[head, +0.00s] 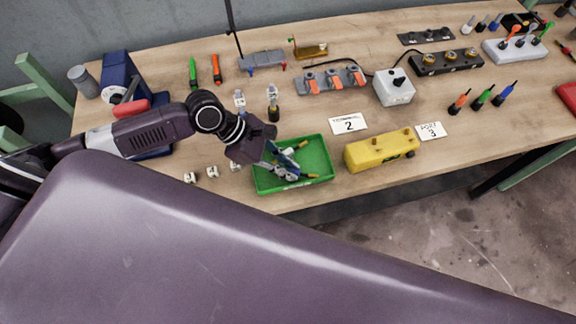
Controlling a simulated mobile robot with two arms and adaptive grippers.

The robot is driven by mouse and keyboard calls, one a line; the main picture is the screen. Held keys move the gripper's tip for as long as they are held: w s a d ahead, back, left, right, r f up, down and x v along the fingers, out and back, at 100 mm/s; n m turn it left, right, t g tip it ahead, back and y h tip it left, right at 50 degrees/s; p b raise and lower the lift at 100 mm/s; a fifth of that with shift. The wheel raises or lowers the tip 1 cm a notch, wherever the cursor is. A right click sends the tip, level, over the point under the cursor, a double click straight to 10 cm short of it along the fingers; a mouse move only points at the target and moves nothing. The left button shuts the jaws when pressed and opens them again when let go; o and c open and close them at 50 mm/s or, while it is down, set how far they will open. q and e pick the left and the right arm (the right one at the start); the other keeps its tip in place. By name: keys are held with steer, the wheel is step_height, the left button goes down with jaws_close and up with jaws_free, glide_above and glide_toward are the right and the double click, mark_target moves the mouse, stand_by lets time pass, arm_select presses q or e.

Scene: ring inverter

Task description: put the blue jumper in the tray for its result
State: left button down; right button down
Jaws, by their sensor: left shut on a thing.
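My left gripper (287,172) reaches down from the left into the green tray (323,152) at the front of the bench. It is shut on a small blue piece (289,160), which looks like the blue jumper; the fingers hide most of it. The piece is inside the tray's outline, and I cannot tell if it touches the floor. Small brass-coloured and white bits show in the tray beside the gripper. My right gripper is not in view.
A yellow block (381,150) stands right of the tray, near the bench's front edge. Cards marked 2 (349,123) and 3 (431,131) lie behind. Small white pieces (212,172) lie left of the tray. A red tray (567,95) is cut off at the right edge.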

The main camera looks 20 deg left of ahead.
arm_select(q)
steer(key=shift+f, duration=0.1)
steer(key=c, duration=2.2)
jaws_free()
steer(key=b+v, duration=0.1)
steer(key=v, duration=1.1)
